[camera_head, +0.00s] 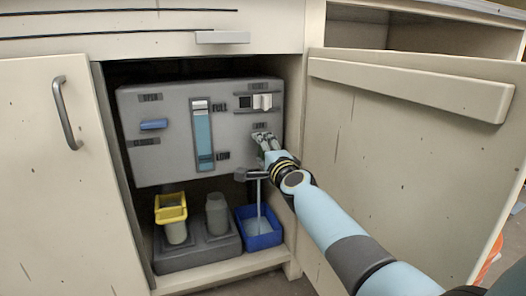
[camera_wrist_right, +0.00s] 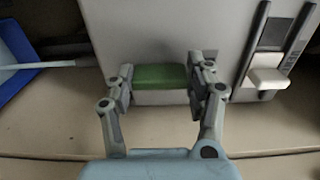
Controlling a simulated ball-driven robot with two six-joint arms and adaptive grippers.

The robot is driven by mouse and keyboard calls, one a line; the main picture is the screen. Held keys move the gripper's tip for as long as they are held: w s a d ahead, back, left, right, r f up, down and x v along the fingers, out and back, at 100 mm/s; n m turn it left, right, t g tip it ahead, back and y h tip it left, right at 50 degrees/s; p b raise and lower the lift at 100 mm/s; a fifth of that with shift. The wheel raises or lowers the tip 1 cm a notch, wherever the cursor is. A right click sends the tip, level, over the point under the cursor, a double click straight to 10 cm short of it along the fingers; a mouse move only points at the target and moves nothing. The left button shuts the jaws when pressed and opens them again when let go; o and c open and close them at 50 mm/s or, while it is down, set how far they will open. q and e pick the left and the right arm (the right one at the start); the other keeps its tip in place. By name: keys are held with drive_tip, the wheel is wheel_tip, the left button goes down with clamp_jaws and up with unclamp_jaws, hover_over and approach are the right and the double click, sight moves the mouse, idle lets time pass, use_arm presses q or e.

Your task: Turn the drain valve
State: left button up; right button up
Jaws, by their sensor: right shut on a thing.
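The grey tank panel (camera_head: 165,165) stands inside the open cabinet. A green valve handle (camera_wrist_right: 160,76) sits on its lower right part and lies crosswise between my fingers in the wrist view. My right gripper (camera_wrist_right: 160,80) is shut on this handle, with a finger at each end. In the head view the right gripper (camera_head: 268,143) reaches the panel and mostly hides the handle. Below it a dark spout (camera_head: 247,175) sticks out, and a thin pale stream (camera_head: 259,202) runs down into a blue bin (camera_head: 262,241). My left gripper is not in view.
A blue handle (camera_head: 153,124) and a level gauge (camera_head: 202,135) are on the panel. A yellow container (camera_head: 171,208) and a grey bottle (camera_head: 216,215) stand on a grey base. The open door (camera_head: 400,150) flanks my arm on the right.

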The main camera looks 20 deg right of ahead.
drive_tip(key=shift+f, duration=0.2)
idle(0.3)
drive_tip(key=o, duration=1)
drive_tip(key=shift+o, duration=0.9)
drive_tip(key=shift+r, duration=0.15)
drive_tip(key=shift+s, duration=0.15)
drive_tip(key=s, duration=1.1)
drive_tip(key=shift+s+d, duration=0.15)
drive_tip(key=shift+s, duration=0.25)
